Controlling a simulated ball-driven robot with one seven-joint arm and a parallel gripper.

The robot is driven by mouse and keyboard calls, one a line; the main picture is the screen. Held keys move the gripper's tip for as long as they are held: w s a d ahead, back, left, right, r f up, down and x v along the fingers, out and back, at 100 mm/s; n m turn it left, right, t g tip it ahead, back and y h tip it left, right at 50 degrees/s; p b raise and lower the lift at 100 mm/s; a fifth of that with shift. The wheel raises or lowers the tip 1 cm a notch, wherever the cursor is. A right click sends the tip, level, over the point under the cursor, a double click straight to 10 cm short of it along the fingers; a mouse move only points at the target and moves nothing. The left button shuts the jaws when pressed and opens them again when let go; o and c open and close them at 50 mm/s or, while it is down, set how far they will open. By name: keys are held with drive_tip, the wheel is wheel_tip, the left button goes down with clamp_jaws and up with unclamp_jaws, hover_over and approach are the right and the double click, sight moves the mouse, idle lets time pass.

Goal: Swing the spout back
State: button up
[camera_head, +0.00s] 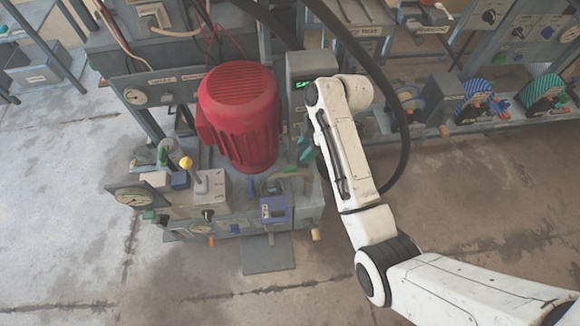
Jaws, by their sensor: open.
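The press stands left of centre, with a large red ribbed motor (240,115) on top. Its front deck carries a yellow-knobbed lever (187,164) and a blue block (274,208). I cannot single out the spout with certainty among the small fittings right of the motor. My white arm reaches in from the lower right and bends up beside the press. My gripper (306,148) seems to be the small teal-tipped pair just right of the motor, partly hidden by my forearm. Its fingers look apart, with nothing clearly between them.
A dial gauge (134,195) sits at the press's front left. A black hose (402,140) arcs behind my arm. A bench with blue-striped and green-striped wheels (478,97) runs along the back right. The concrete floor (480,210) at right is clear.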

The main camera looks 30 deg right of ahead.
sight(292, 167)
drive_tip(key=b+x, duration=0.2)
drive_tip(key=x, duration=0.7)
drive_tip(key=shift+f, duration=0.4)
drive_tip(key=shift+s, duration=0.1)
clamp_jaws()
